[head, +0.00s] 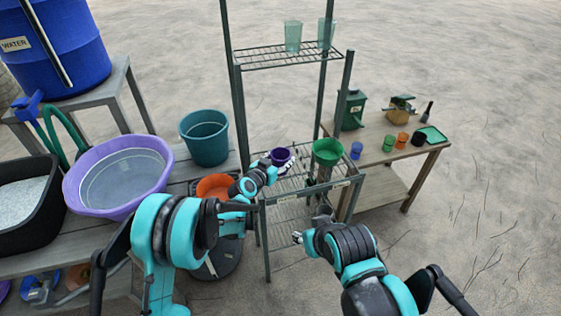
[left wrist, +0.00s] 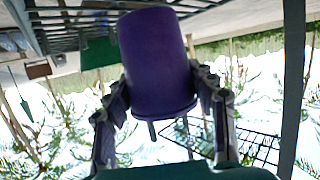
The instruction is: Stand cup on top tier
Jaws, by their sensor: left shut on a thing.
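A purple cup (head: 281,156) is held in my left gripper (head: 279,167), just above or at the front left of the middle tier of the metal rack. The left wrist view shows the purple cup (left wrist: 158,65) between both fingers. The rack's top tier (head: 270,57) is a wire shelf well above the cup. It carries a pale clear cup (head: 293,36) and another clear cup (head: 326,33) near its back right. My right gripper (head: 309,226) is low in front of the rack; its jaws are too small and overlapped to judge.
A green funnel (head: 327,151) sits at the middle tier's (head: 297,182) right side. The rack's posts stand close around my left gripper. A wooden table (head: 383,152) with small coloured cups is at right. A purple basin (head: 118,177) and teal bucket (head: 205,137) are at left.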

